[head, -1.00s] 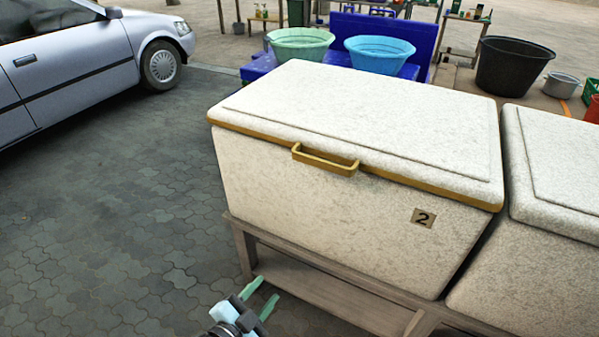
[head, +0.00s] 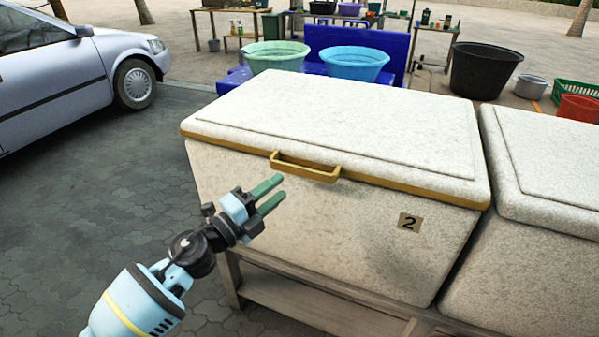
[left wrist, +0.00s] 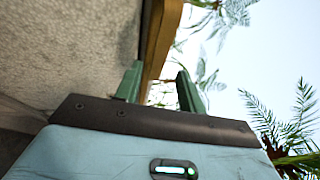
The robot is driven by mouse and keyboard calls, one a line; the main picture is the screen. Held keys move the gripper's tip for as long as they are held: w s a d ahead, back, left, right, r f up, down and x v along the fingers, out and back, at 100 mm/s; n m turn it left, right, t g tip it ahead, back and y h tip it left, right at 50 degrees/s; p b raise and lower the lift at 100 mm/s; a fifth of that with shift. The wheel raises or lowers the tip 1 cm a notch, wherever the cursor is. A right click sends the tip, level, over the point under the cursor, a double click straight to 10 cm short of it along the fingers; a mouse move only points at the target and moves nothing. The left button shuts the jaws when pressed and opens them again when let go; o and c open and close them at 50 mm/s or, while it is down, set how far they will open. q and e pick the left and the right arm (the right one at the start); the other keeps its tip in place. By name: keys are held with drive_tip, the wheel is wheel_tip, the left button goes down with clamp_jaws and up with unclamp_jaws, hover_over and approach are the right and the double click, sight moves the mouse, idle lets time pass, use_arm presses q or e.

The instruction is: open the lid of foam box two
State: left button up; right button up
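Foam box two (head: 330,225) is a speckled off-white chest marked with a "2" label (head: 409,222). Its lid (head: 340,125) lies shut on top, with a yellow-brown lower edge and a yellow handle (head: 305,168) jutting from the front. My left gripper (head: 274,194) is open and empty, just in front of the box and a little below and left of the handle. In the left wrist view the two green fingers (left wrist: 160,90) stand apart, with the box front (left wrist: 70,50) on the left and a yellow-brown strip (left wrist: 160,40) beyond them. My right gripper is not in view.
A second foam box (head: 540,230) stands close on the right. A wooden stand (head: 310,305) carries the boxes. Green (head: 275,58) and blue (head: 354,66) basins sit behind. A car (head: 75,75) is parked at the left. The paving (head: 90,200) left of the box is clear.

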sight(297, 174)
use_arm(q)
drive_tip(key=shift+b+x, duration=0.3)
drive_tip(key=shift+x, duration=3.6)
drive_tip(key=shift+c, duration=0.3)
clamp_jaws()
